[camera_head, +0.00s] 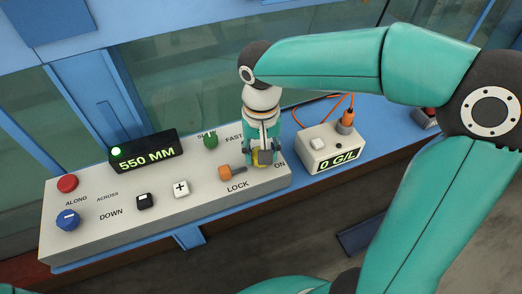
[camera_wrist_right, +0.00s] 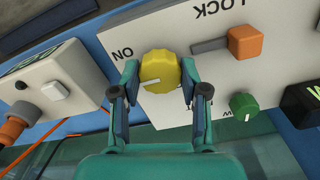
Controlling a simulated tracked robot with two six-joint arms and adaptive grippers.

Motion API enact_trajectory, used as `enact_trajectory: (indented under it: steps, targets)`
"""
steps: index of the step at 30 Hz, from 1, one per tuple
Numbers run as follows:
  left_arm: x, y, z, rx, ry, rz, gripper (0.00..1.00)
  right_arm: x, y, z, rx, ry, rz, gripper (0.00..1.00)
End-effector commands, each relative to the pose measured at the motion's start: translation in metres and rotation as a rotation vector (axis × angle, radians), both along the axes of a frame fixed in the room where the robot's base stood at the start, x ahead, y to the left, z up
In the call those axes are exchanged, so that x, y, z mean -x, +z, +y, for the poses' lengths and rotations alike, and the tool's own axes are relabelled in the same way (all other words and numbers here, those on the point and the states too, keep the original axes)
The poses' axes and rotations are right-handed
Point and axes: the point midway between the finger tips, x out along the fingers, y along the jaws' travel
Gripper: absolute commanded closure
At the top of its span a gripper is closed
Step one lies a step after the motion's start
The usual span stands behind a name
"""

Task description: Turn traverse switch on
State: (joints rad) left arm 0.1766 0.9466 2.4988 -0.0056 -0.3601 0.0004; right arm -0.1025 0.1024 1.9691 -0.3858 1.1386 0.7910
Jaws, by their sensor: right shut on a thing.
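The yellow knob (camera_head: 265,157) is at the right end of the grey control panel (camera_head: 215,205), near the printed word ON. In the right wrist view the yellow knob (camera_wrist_right: 165,70) fills the gap between my fingers. Its white line points left in that view, a little below the ON label (camera_wrist_right: 122,53). My right gripper (camera_head: 262,158) reaches down from above and is shut on the yellow knob; its fingers also show in the right wrist view (camera_wrist_right: 160,85), one on each side. My left gripper is not in view.
Close to the yellow knob are an orange lock lever (camera_head: 230,173) and a green slow/fast knob (camera_head: 211,141). A white meter box (camera_head: 313,158) reading 0 G/L, with an orange cable, stands right. A 550 MM display (camera_head: 148,153), buttons and a blue knob (camera_head: 67,219) lie left.

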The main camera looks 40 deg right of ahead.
Motion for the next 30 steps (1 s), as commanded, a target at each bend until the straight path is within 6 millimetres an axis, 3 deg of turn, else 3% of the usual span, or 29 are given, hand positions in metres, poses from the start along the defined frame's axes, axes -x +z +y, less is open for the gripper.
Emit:
enact_trajectory:
  steps: [3,4,8,20,26,30]
  targets:
    - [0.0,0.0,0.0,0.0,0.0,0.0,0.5,-0.002,0.002,0.0,-0.002,-0.003,-0.009,0.91]
    - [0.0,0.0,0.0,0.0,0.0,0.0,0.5,-0.002,0.002,0.0,-0.002,-0.003,-0.009,0.51]
    - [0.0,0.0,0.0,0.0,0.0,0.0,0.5,-0.001,0.001,0.0,-0.002,-0.002,-0.007,0.31]
    - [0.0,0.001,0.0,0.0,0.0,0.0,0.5,-0.001,0.005,0.0,-0.001,0.0,-0.004,0.31]
    - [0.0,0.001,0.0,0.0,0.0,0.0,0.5,-0.002,0.031,0.0,-0.002,0.0,-0.008,0.31]
    - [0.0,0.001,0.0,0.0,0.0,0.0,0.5,-0.002,0.06,0.0,-0.003,0.0,-0.01,0.31]
